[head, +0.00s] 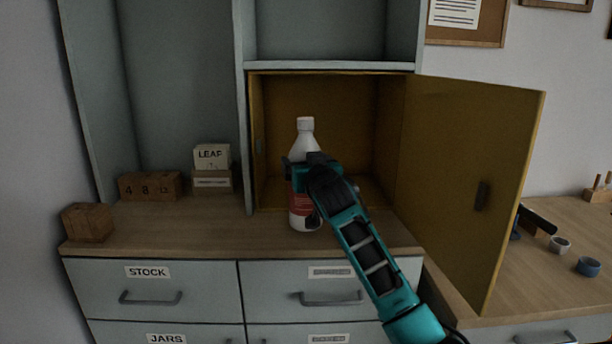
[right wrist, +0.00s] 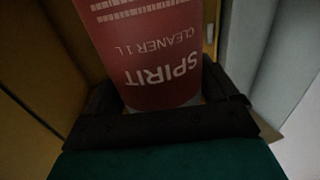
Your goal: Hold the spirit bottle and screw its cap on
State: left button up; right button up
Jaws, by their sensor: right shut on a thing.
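The spirit bottle (head: 303,214) is white with a red label and stands upright in front of the open yellow cabinet. A white cap (head: 305,124) sits at the top of its neck; I cannot tell how tight it is. My right gripper (head: 302,172) is shut around the bottle's middle. In the right wrist view the bottle's red label (right wrist: 150,45) reads "SPIRIT CLEANER 1 L" upside down, between the dark fingers of the gripper (right wrist: 165,115). My left gripper is not in view.
The yellow cabinet door (head: 470,170) stands open to the right. Wooden blocks (head: 150,186) and a "LEAF" box (head: 212,157) sit on the wooden counter (head: 180,232) at left.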

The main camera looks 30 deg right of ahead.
notch_tip(320, 180, down, 2)
jog(key=shift+f, duration=0.1)
jog(key=o, duration=1.6)
jog(key=shift+f, duration=0.35)
jog(key=shift+o, duration=1.2)
jog(key=shift+r, duration=0.1)
jog(key=v, duration=1.2)
